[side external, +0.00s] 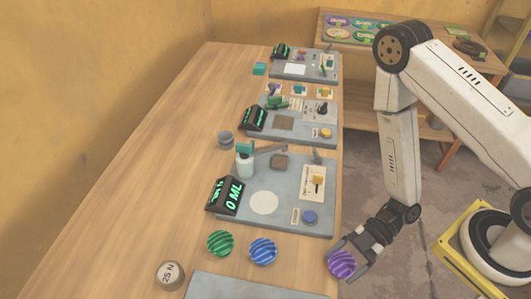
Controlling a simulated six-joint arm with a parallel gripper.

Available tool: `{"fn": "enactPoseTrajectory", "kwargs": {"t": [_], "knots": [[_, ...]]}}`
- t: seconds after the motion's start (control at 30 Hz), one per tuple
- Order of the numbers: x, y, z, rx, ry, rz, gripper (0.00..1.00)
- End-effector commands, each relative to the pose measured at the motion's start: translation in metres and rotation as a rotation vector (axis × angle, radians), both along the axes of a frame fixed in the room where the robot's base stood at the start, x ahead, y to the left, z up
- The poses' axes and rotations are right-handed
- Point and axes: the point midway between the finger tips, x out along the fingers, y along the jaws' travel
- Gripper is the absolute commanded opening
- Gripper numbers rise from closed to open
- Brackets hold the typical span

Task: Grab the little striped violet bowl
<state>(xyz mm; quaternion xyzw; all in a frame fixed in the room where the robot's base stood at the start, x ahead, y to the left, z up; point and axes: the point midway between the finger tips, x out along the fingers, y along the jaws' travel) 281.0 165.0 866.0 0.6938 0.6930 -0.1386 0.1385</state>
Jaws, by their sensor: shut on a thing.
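The little striped violet bowl (341,264) is at the front right edge of the wooden table. My gripper (349,256) is shut on it, with the fingers around its upper right side. Whether the bowl touches the table or hangs just off its edge I cannot tell. A striped green bowl (220,243) and a striped blue bowl (263,250) sit on the table to the left of the violet one.
A grey station plate (237,209) with a "0 ML" display (228,195) lies behind the bowls. A "25 N" weight (170,274) and another grey plate (245,287) are at the front. More stations stand farther back. Bare table (140,200) lies along the left.

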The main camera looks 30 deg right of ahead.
Motion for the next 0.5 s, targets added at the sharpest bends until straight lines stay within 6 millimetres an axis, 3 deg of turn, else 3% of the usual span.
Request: {"fn": "enactPoseTrajectory", "kwargs": {"t": [0.5], "knots": [[-0.041,-0.041,0.0,0.001,0.003,-0.005,0.5]]}}
